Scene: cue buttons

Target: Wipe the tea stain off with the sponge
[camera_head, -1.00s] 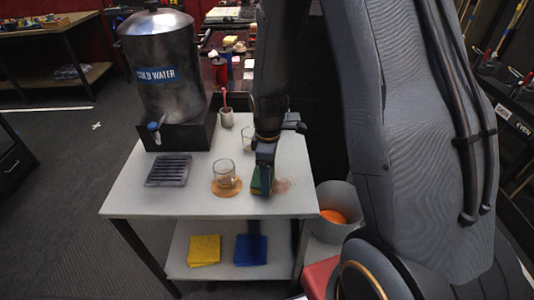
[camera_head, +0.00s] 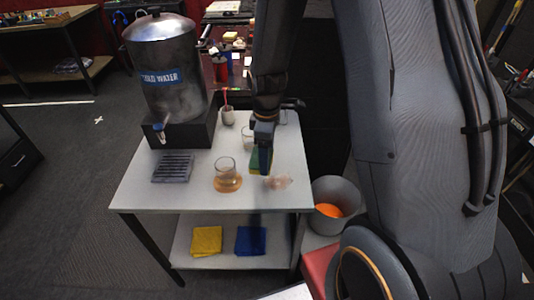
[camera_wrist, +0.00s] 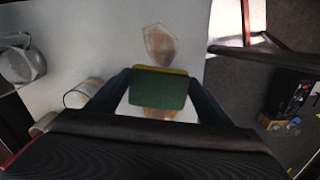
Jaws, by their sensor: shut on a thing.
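My gripper (camera_head: 264,163) is shut on the sponge (camera_head: 256,161), a green and yellow block. In the wrist view the sponge (camera_wrist: 159,87) sits between the two fingers (camera_wrist: 160,95), green side facing the camera. The tea stain (camera_head: 279,181) is a faint brown patch on the white table top, just right of the sponge. In the wrist view the stain (camera_wrist: 161,43) shows as a brown patch beyond the sponge, and more brown shows on the near side of it. I cannot tell whether the sponge touches the table.
Another glass (camera_head: 248,138) stands behind. A metal urn (camera_head: 165,70), a drip tray (camera_head: 173,167) and a cup with a red stirrer (camera_head: 228,117) are further left. A grey bin (camera_head: 345,193) stands right.

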